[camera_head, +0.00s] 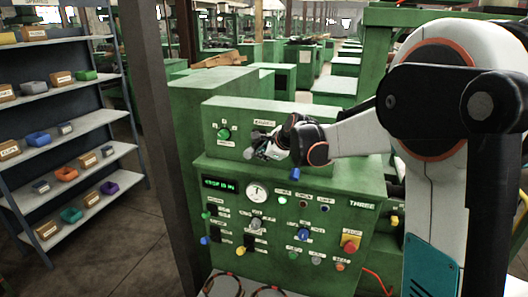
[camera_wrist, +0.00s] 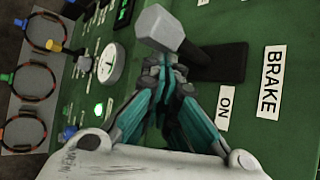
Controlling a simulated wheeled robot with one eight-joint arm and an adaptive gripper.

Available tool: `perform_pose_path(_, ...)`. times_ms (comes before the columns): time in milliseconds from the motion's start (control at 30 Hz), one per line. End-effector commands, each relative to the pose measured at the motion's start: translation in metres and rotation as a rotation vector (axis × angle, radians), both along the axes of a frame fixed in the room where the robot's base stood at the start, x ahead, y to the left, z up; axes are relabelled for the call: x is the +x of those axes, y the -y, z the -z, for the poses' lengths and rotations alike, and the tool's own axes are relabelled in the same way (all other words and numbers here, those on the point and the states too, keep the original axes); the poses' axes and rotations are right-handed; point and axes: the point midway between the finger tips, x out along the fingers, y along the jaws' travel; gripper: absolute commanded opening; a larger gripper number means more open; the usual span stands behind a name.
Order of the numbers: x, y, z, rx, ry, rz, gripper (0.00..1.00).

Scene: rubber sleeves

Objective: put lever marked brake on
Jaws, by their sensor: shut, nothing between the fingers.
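The brake lever has a grey block-shaped knob (camera_wrist: 160,28) and a dark base plate (camera_wrist: 222,62). A white BRAKE label (camera_wrist: 271,80) is beside the plate, and an ON label (camera_wrist: 226,108) sits at its lower side in the wrist view. The knob leans toward the upper left there, away from the ON label. My gripper (camera_wrist: 165,65) is shut and empty, its fingertips close to the knob; I cannot tell whether they touch. In the head view my gripper (camera_head: 264,151) is in front of the upper panel, hiding most of the lever below its label (camera_head: 265,123).
The green machine (camera_head: 190,130) carries a lower panel with a round gauge (camera_head: 257,192), a lit display (camera_head: 219,184), several knobs and a red button on yellow (camera_head: 350,243). A dark post (camera_head: 150,130) and shelves with bins (camera_head: 60,131) stand left.

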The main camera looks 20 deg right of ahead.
Motion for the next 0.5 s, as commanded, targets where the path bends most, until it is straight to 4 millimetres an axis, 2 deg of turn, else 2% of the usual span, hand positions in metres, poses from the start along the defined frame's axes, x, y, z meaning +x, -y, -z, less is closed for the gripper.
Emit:
perform_pose_path(33, 0.001, 0.0, -0.008, 0.026, -0.034, -0.001, 0.0)
perform_pose_path(200, 0.002, 0.001, -0.017, 0.108, -0.146, 0.0, 0.0)
perform_pose_path(367, 0.004, 0.002, -0.023, 0.167, -0.229, 0.0, 0.0)
perform_pose_path(500, 0.003, 0.001, -0.021, 0.167, -0.229, -0.001, 0.0)
